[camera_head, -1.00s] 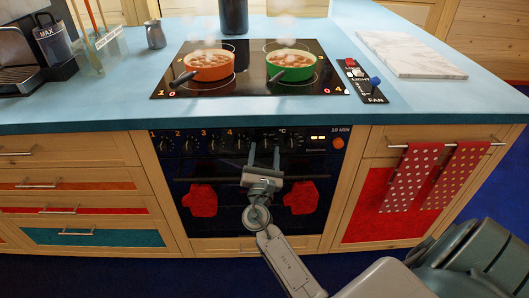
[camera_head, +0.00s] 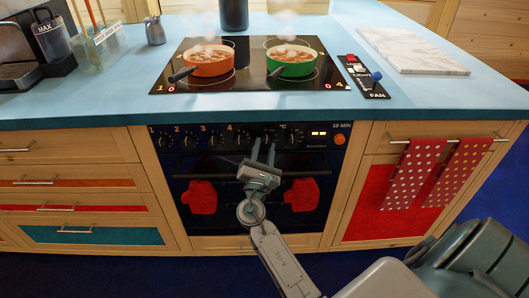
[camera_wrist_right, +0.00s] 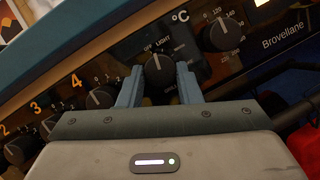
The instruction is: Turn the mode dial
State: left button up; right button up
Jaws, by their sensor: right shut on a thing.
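The mode dial (camera_wrist_right: 159,73) is a black round knob with a pale pointer mark, below the words OFF and LIGHT on the oven's dark control panel. My right gripper (camera_head: 264,144) reaches up to the panel from below. In the right wrist view my right gripper (camera_wrist_right: 158,82) has one finger on each side of the mode dial and is shut on it. In the head view the fingers largely hide this dial. My left gripper is not in view.
The temperature dial (camera_wrist_right: 222,34) is close to the right of the mode dial. Several numbered burner knobs, including knob 4 (camera_wrist_right: 100,97), line the left. The oven handle (camera_head: 200,177) crosses below. Orange (camera_head: 208,66) and green (camera_head: 291,62) pots steam on the hob above.

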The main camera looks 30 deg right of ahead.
jog(key=m+g, duration=0.1)
jog(key=m, duration=0.1)
jog(key=m+b, duration=0.1)
jog(key=shift+w+a+m+g+h, duration=0.1)
jog(key=shift+a+m+g+h, duration=0.05)
jog(key=shift+m+g+h, duration=0.25)
jog(key=shift+r+m+g+b, duration=0.1)
jog(key=shift+m+g+b, duration=0.25)
jog(key=shift+m, duration=0.75)
jog(key=shift+r+m+g, duration=0.1)
jog(key=shift+m+g, duration=0.45)
jog(key=shift+m, duration=0.55)
jog(key=m+g, duration=0.1)
jog(key=m, duration=0.1)
jog(key=shift+a+r+m, duration=0.1)
jog(key=shift+r+m, duration=0.05)
jog(key=shift+m, duration=0.15)
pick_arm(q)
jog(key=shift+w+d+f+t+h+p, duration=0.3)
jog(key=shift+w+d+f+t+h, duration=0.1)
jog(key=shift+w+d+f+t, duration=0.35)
pick_arm(e)
jog(key=shift+r+m+g+y, duration=0.1)
jog(key=shift+m+g+y, duration=0.35)
jog(key=shift+m, duration=0.95)
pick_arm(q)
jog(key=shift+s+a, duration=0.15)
pick_arm(e)
jog(key=o, duration=1)
